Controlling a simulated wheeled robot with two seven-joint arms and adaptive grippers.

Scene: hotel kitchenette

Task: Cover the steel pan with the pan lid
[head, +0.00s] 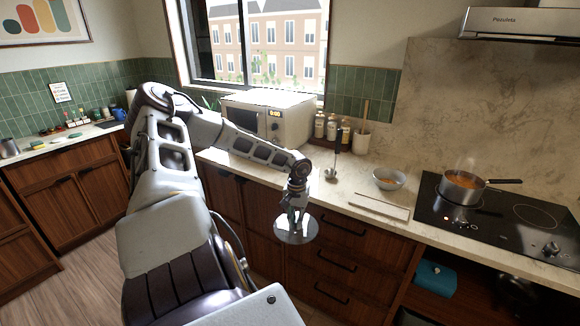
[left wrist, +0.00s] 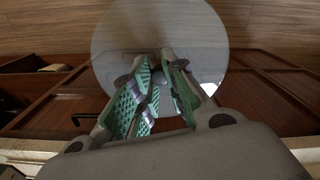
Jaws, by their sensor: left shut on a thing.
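The pan lid (head: 296,229) is a round pale disc held below my left gripper (head: 295,205), in front of the drawers and below the counter edge. In the left wrist view the lid (left wrist: 112,40) shows beyond the green-padded fingers of the left gripper (left wrist: 158,85), which are shut on its knob; the knob is mostly hidden. The steel pan (head: 460,188) stands on the cooktop at the right, uncovered, with orange food and steam, its dark handle pointing right. The lid is well apart from the pan. My right gripper is not in view.
The black cooktop (head: 505,218) has a lit red spot beside the pan. A bowl (head: 388,179), a pale board (head: 379,205), a ladle on a stand (head: 335,160), bottles and a utensil crock (head: 361,139) stand on the counter. A microwave (head: 268,118) is behind my left arm.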

